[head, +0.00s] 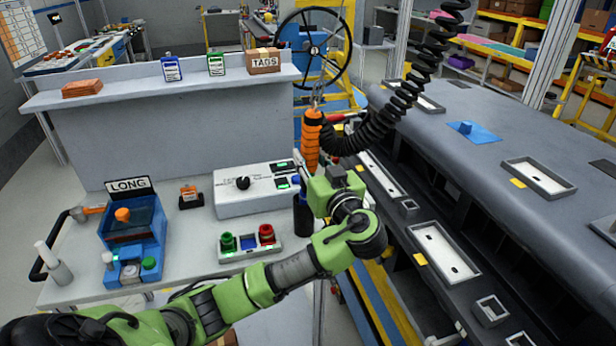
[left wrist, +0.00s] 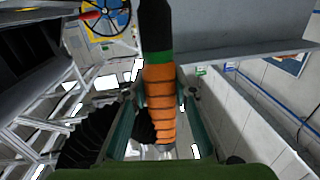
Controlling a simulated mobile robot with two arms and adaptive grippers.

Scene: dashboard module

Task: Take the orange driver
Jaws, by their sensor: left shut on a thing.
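The orange driver (head: 312,138) hangs upright from a hook and black coiled hose, between the workbench and the grey dashboard module. My left gripper (head: 318,182) is at the lower part of its ribbed orange grip, its fingers mostly hidden in the head view. In the left wrist view the driver (left wrist: 160,98) runs between the two fingers of my left gripper (left wrist: 160,115), with a green band and a black end beyond the orange. The gripper is shut on it. My right gripper is not in view.
The black coiled hose (head: 388,112) hangs close right of the driver. The dashboard module (head: 440,122) stands to the right. On the left, the workbench (head: 190,245) bears a white control box (head: 240,202), a button box (head: 250,246) and a blue LONG fixture (head: 133,232).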

